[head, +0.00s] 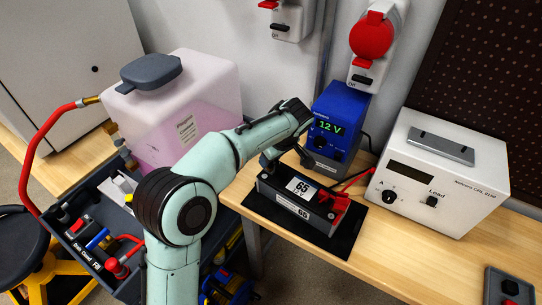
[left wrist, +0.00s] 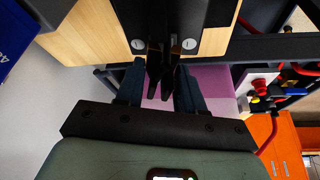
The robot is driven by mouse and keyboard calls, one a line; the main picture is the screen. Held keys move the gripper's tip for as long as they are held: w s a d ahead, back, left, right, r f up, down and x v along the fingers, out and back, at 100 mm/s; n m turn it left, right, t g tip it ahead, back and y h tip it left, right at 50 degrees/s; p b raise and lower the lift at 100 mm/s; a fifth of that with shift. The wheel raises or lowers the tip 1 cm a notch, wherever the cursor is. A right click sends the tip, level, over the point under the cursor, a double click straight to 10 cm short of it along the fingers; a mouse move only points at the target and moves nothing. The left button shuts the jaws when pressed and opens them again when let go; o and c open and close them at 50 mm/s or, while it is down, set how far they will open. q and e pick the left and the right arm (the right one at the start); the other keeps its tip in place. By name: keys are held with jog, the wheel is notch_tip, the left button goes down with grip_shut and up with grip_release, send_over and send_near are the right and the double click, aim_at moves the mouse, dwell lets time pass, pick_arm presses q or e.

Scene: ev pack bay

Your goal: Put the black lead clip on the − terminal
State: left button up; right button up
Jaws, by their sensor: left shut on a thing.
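The dark battery module (head: 296,206) with a "65" label lies on a black mat (head: 343,241) on the bench. A red clip (head: 338,200) sits at its right end. My left gripper (head: 287,154) is over the module's left end, pointing down. In the left wrist view, the left gripper (left wrist: 156,82) is shut on the black lead clip (left wrist: 160,45), whose narrow dark arms show between the fingers. The clip lies over or against the module's end. Contact with the − terminal is hidden. My right gripper is out of view.
A blue supply (head: 335,130) reading 12 V stands just behind the module. A white load box (head: 443,172) stands to the right. A tank of pink fluid (head: 190,110) and a tool cart (head: 85,215) are at left.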

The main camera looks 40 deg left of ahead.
pick_arm(q)
jog(key=shift+f+b, duration=0.3)
jog(key=shift+f, duration=0.1)
dwell(0.3)
jog(key=o, duration=1.1)
jog(key=p+v, duration=0.2)
jog(key=v, duration=1.1)
jog(key=shift+d+r, duration=0.15)
jog(key=shift+p, duration=0.3)
